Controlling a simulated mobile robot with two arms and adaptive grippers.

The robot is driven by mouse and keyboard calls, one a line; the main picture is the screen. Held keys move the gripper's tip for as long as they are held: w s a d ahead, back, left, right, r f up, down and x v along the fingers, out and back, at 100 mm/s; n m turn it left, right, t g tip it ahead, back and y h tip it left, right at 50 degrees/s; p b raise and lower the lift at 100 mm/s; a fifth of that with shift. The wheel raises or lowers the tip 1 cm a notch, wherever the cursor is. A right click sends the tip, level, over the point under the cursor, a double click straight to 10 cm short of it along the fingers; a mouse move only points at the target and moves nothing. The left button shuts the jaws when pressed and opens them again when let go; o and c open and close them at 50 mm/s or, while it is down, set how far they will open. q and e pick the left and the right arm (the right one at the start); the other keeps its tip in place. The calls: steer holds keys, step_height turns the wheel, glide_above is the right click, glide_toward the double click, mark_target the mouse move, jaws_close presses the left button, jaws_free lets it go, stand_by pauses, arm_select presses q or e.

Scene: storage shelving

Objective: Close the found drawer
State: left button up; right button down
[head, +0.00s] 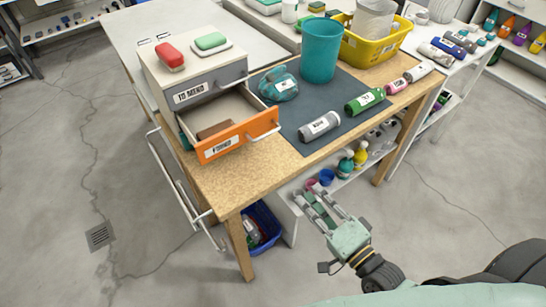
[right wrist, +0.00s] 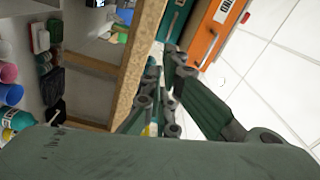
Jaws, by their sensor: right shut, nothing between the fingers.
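The found drawer is the lower drawer of a small white cabinet (head: 165,85) on the wooden table. Its orange front (head: 237,137) has a label and a pale bar handle (head: 263,132). It is pulled well out, and a brown block (head: 215,130) lies inside. The orange front also shows at the top of the right wrist view (right wrist: 208,30). My right gripper (head: 312,203) is shut and empty, in front of the table's edge, lower right of the drawer and apart from it. My left gripper is not in view.
The upper grey drawer (head: 205,88) is shut; a red item (head: 170,57) and a green item (head: 211,42) lie on top. A dark mat (head: 330,95) holds a teal bin (head: 320,50), a teal bundle (head: 278,85) and bottles. A blue crate (head: 262,225) stands below the table.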

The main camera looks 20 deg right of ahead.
step_height(320, 180, up, 7)
steer(key=s+a+m+t+y, duration=0.1)
steer(key=a+m+t, duration=0.1)
steer(key=p+x, duration=0.2)
steer(key=x, duration=1.1)
steer(key=shift+w+r, duration=0.2)
steer(key=shift+w, duration=0.1)
steer(key=shift+a, duration=0.15)
